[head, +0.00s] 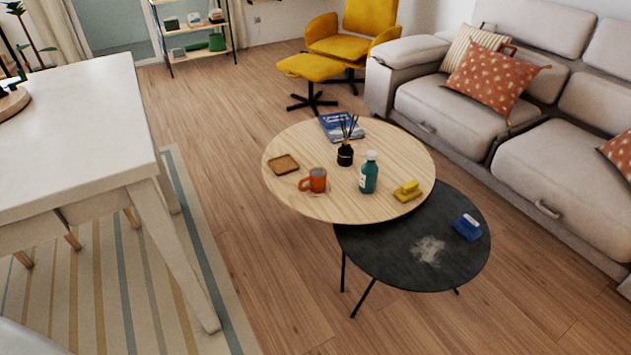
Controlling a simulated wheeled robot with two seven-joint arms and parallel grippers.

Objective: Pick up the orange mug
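The orange mug (318,180) stands upright on the round light-wood coffee table (300,146), near its front left part. Its handle points to the left. A small square brown coaster (283,164) lies behind and to the left of it. Neither of my grippers is in the head view, so their state and distance from the mug do not show.
On the same table are a green bottle (369,176), a black reed diffuser (345,154), a blue book (341,127) and a yellow object (407,191). A lower black table (385,255), a white table (80,130) and a sofa (440,110) flank open wood floor.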

